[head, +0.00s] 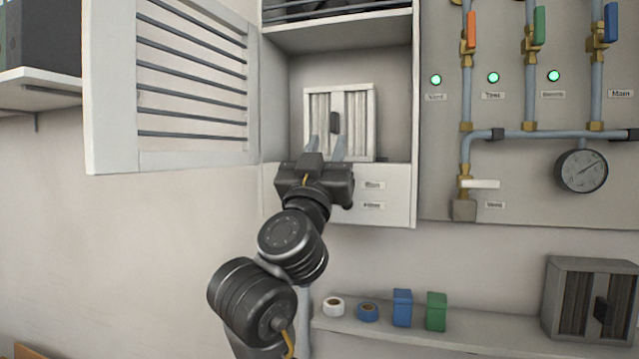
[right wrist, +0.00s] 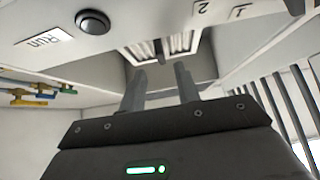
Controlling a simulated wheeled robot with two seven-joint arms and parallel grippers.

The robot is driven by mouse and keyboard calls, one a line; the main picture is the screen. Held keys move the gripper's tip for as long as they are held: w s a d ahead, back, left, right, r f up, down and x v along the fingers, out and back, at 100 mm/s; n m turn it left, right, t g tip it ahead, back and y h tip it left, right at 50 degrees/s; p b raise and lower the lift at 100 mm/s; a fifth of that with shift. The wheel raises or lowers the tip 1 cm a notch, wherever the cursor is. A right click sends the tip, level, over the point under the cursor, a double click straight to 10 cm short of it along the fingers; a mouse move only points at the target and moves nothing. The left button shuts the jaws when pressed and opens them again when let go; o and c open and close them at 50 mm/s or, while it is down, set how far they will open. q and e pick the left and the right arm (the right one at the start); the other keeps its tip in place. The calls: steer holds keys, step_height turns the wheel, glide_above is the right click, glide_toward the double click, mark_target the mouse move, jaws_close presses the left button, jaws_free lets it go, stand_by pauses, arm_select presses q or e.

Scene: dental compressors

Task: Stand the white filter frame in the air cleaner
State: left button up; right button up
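The white filter frame (head: 367,125) stands upright inside the open compartment of the air cleaner (head: 399,190). It has pleated grey panels and a dark handle (head: 335,122) in the middle. Its lower left part is hidden behind my right gripper (head: 327,143). The right gripper is open, its two fingers apart and pointing at the frame, with nothing between them. In the right wrist view, the frame (right wrist: 182,48) and its dark handle show beyond the fingertips, apart from them. My left gripper is not in view.
The slatted door (head: 190,75) of the cleaner hangs open on the left. A lower shelf (head: 450,345) bears tape rolls, a blue box (head: 402,308), a green box (head: 436,311) and a grey filter frame (head: 590,302). Pipes, valves and a gauge (head: 581,171) are at right.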

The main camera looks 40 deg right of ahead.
steer(key=b+v, duration=0.2)
steer(key=v, duration=0.4)
steer(key=shift+a+f, duration=0.25)
steer(key=shift+a, duration=0.05)
steer(key=shift+s, duration=0.1)
